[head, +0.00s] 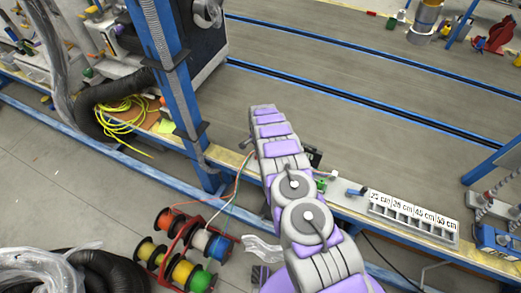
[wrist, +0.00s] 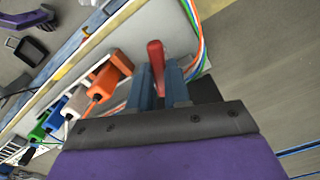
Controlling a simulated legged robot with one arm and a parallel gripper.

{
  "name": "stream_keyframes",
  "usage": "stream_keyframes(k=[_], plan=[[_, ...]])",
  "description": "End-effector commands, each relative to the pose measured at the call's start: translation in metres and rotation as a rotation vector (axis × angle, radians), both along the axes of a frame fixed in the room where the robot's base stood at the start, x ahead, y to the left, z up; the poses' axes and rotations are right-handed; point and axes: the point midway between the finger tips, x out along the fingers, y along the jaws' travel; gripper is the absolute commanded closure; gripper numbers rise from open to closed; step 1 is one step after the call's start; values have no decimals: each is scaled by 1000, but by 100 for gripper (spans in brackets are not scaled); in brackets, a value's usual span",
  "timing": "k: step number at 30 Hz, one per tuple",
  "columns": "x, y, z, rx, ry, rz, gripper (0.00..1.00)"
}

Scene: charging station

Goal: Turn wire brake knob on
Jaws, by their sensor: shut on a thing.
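My gripper (wrist: 162,85) points away at the top middle of the wrist view, its two blue-grey fingers close together. A red knob (wrist: 156,54), lever-like and elongated, stands between the fingertips, and the gripper is shut on it. The knob appears to be the wire brake knob; its base is hidden by the fingers. In the head view my purple and white arm reaches over the workbench and hides the gripper and the knob.
Orange (wrist: 105,82), grey, blue (wrist: 54,121) and green connectors sit left of my gripper, with coloured wires (wrist: 198,35) to its right. In the head view, wire spools (head: 182,248) stand on the floor, a blue post (head: 178,90) rises left, and a labelled tray (head: 412,215) sits right.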

Motion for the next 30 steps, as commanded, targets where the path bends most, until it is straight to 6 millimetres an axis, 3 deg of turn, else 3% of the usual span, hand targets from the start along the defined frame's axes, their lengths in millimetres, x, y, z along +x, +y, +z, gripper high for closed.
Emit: stream_keyframes(k=[30], plan=[[2, 4, 1, 5, -5, -934, 100]])
